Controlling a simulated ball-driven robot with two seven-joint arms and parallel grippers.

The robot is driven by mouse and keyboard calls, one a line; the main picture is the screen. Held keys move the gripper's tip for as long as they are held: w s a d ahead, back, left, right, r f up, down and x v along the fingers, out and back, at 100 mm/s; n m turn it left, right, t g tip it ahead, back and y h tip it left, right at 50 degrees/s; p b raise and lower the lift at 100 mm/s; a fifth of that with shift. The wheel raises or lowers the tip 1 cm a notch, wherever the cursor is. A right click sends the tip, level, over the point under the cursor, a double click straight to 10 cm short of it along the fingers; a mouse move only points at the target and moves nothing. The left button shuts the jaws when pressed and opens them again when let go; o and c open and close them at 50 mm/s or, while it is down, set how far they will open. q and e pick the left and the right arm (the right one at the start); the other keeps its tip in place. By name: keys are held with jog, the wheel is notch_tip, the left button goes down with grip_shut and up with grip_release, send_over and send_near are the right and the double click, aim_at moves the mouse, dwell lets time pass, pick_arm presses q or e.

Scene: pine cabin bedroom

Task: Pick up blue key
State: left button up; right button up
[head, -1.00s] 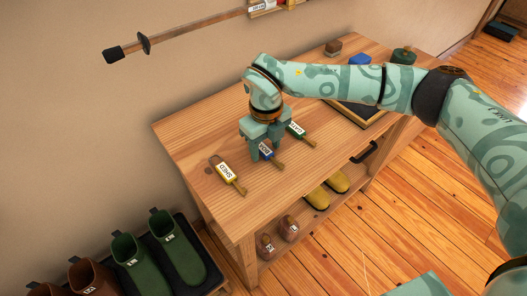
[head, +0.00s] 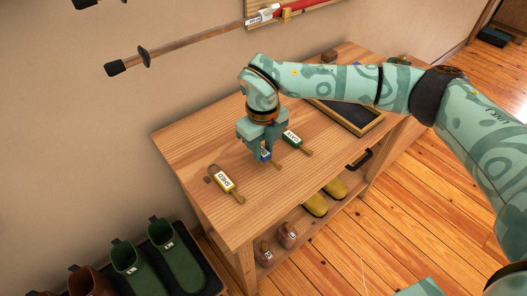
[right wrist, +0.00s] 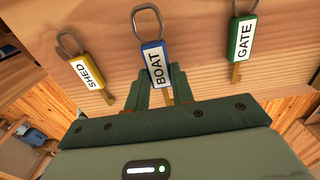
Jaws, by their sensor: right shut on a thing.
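The blue key (head: 265,155), with a white tag, lies between the yellow key (head: 224,182) and the green key (head: 292,139) as seen from my head. In the right wrist view its tag reads BOAT (right wrist: 156,66); the yellow one reads SHED (right wrist: 89,72) and the green one GATE (right wrist: 242,40). My right gripper (head: 262,153) points down at the bench and is shut on the blue key. Its fingers (right wrist: 163,90) sit on both sides of the tag. I cannot tell how far the key is off the wood. My left gripper is not in view.
The wooden bench top (head: 185,142) is mostly clear around the keys. A dark framed tray (head: 350,115) lies to the right under my arm. Yellow shoes (head: 325,198) are on the shelf below. Green boots (head: 175,255) stand at the lower left.

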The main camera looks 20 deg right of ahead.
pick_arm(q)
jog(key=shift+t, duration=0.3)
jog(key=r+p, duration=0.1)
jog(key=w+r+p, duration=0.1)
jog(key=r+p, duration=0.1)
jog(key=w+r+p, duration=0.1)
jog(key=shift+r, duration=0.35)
pick_arm(e)
jog(key=s+a+r, duration=0.8)
jog(key=s+r, duration=0.2)
jog(key=s, duration=0.1)
jog(key=shift+a, duration=0.35)
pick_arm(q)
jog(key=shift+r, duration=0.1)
pick_arm(e)
jog(key=shift+r, duration=0.15)
